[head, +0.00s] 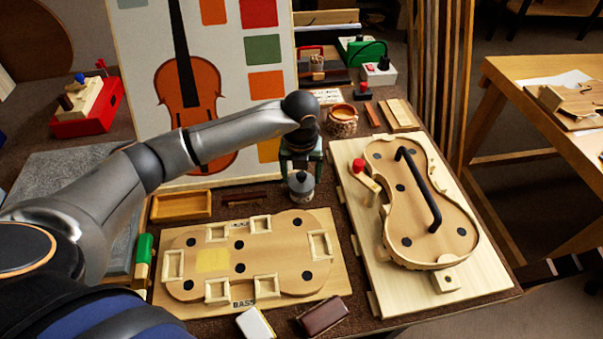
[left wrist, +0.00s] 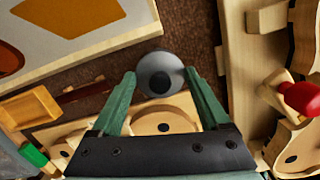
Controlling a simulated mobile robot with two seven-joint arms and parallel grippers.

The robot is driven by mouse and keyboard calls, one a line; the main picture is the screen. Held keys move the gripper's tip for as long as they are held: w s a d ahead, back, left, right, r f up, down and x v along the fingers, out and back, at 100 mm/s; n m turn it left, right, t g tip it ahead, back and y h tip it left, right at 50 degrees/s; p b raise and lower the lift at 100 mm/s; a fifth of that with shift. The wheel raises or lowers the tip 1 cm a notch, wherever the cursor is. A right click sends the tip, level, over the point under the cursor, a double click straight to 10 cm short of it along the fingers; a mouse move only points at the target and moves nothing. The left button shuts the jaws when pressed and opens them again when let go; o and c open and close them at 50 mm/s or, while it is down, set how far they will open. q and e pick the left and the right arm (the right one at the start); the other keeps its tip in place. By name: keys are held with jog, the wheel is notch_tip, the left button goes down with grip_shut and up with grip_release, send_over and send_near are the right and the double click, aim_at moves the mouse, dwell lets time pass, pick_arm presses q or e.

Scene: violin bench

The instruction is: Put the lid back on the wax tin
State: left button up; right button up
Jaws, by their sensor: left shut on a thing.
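My left gripper (head: 301,162) points down above the bench, behind the pale violin form. Its green fingers are shut on a grey round piece with a darker round top (head: 301,185), which looks like the lid. In the left wrist view the piece (left wrist: 160,75) sits between the fingertips (left wrist: 162,88). Its underside is hidden, so I cannot tell how far it is from the bench. A round open container (head: 342,119) with amber content stands behind and to the right of the gripper; it may be the wax tin. My right gripper is not in view.
The violin form board (head: 330,285) lies in front, with small blocks around the form. A violin body on a pale board (head: 350,160) lies right. A wooden tray (head: 181,206) is left of the gripper. A violin poster (head: 135,50) stands behind.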

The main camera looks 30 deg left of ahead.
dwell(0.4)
pick_arm(q)
jog(key=o, duration=1.2)
jog(key=shift+r, duration=0.1)
jog(key=shift+r+p, duration=2.6)
jog(key=shift+r, duration=0.8)
grip_shut()
